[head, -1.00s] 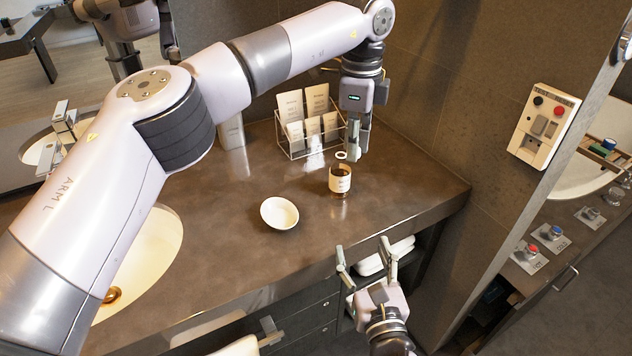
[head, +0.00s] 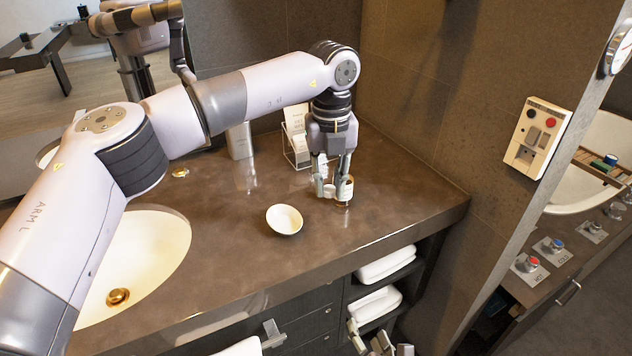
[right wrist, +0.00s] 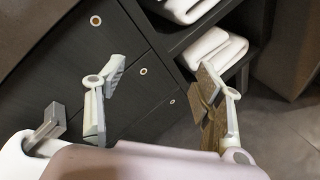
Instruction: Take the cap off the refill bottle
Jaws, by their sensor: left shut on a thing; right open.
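The refill bottle (head: 348,190), small and amber with a pale label, stands upright on the dark counter near its right end in the head view. My left gripper (head: 336,188) comes down from above and is shut on the bottle, its fingers around the sides. The gripper hides the bottle's top, so I cannot make out the cap. My right gripper (head: 377,346) is at the bottom edge of the head view, in front of and below the counter, open and empty. Its spread fingers (right wrist: 160,78) also show in the right wrist view.
A white dish (head: 284,220) lies on the counter left of the bottle. The basin (head: 150,250) is at left. Folded towels (head: 386,264) fill shelves below. The counter's front right is clear.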

